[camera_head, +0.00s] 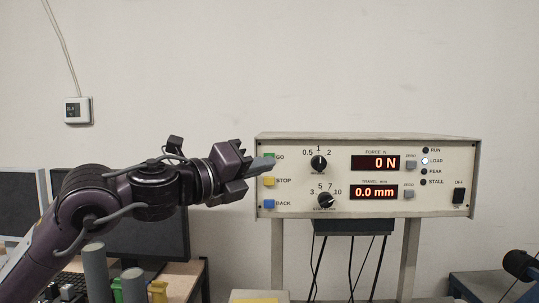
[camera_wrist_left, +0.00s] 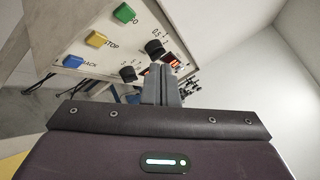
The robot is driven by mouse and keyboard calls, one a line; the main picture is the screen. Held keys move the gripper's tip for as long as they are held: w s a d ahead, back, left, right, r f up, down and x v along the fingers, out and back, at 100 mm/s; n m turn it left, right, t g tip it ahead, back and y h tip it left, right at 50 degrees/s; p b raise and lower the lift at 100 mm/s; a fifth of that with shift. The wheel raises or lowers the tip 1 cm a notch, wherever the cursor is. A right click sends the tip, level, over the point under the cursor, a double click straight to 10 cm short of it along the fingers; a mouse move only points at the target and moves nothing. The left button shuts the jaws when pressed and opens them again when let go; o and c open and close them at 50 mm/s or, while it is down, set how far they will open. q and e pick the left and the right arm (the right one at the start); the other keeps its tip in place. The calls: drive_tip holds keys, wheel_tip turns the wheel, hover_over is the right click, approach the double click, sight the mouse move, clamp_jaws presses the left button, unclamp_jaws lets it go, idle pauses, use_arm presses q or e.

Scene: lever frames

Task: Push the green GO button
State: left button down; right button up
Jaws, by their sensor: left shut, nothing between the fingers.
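The green GO button (camera_head: 269,156) is at the upper left of the cream control box (camera_head: 360,205). In the head view my left gripper's fingertips cover part of it. In the left wrist view the green button (camera_wrist_left: 124,13) is near the top edge, uncovered. My left gripper (camera_head: 264,164) is shut and empty, its grey fingers pointing right. In the left wrist view the shut fingertips (camera_wrist_left: 162,70) appear to the right of and below the button, with a gap across the picture. I cannot tell their distance from the panel. My right gripper is out of view.
The yellow STOP button (camera_head: 269,181) and blue BACK button (camera_head: 269,204) sit below GO. Black knobs (camera_head: 319,163) and red displays reading 0 N and 0.0 mm (camera_head: 374,192) are to the right. Monitors (camera_head: 150,245) stand at left.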

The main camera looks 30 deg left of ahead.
use_arm(q)
drive_tip(key=shift+w+a+p, duration=0.45)
drive_tip(key=shift+w+a, duration=0.05)
drive_tip(key=shift+w, duration=0.3)
drive_tip(key=shift+w+a+p, duration=0.45)
drive_tip(key=shift+w+a, duration=0.1)
drive_tip(key=shift+w, duration=0.3)
drive_tip(key=shift+w+a+p, duration=0.45)
drive_tip(key=shift+w+a, duration=0.05)
drive_tip(key=shift+w, duration=0.3)
drive_tip(key=shift+w, duration=0.15)
drive_tip(key=shift+w+a, duration=0.2)
drive_tip(key=shift+w, duration=0.05)
